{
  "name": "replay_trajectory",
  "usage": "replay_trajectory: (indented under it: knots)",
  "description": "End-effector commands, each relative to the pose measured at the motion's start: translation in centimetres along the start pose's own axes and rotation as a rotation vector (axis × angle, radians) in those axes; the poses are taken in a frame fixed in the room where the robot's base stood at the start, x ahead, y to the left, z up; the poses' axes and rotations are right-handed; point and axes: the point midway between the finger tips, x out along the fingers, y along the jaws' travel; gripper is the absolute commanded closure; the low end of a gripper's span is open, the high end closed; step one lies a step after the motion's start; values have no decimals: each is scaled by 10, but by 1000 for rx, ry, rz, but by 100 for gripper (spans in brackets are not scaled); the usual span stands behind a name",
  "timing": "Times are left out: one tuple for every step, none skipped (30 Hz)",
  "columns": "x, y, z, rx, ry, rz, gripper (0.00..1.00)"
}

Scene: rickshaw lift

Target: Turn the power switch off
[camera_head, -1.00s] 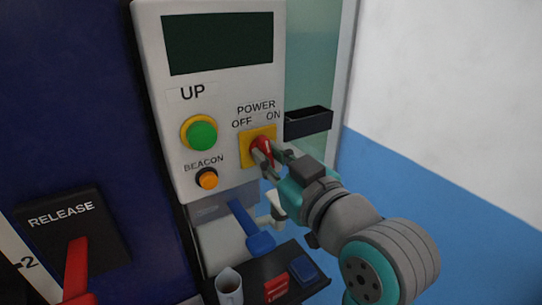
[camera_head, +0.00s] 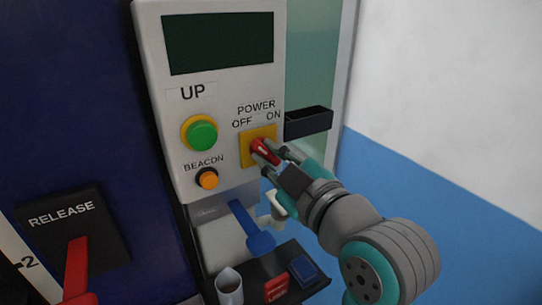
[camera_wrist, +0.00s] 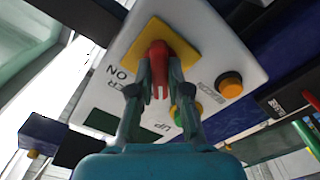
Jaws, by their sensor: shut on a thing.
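The red power switch knob (camera_head: 264,151) sits on a yellow plate (camera_head: 247,153) on the grey control panel (camera_head: 222,98), under the labels POWER, OFF and ON. My gripper (camera_head: 273,155) is at the knob with its fingers on both sides of it. In the wrist view the red knob (camera_wrist: 160,65) lies between the two fingertips (camera_wrist: 159,75), and the gripper is shut on it. In the head view the knob is tilted, its upper end toward the OFF side. The fingers partly hide it.
A green UP button (camera_head: 203,136) and an orange BEACON button (camera_head: 208,179) are left of the switch. A small black holder (camera_head: 307,123) juts out at right. A red RELEASE lever (camera_head: 76,269) is lower left.

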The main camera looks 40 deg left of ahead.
Motion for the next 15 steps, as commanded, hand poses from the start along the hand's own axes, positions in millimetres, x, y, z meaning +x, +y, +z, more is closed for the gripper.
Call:
replay_trajectory:
  knots:
    - [0,0,1,-2,-2,-1,100]
    - [0,0,1,-2,-2,-1,100]
    - [0,0,1,-2,-2,-1,100]
    - [0,0,1,-2,-3,-1,100]
    - [0,0,1,-2,-3,-1,100]
    - [0,0,1,-2,-3,-1,100]
    - [0,0,1,-2,-3,-1,100]
    - [0,0,1,-2,-3,-1,100]
    - [0,0,1,-1,-3,-1,100]
    - [0,0,1,-1,-3,-1,81]
    - [0,0,1,-1,-3,-1,74]
    - [0,0,1,-1,-3,-1,64]
    - [0,0,1,-1,-3,-1,58]
    - [0,0,1,-1,-2,-1,58]
    - [0,0,1,-1,-2,-1,58]
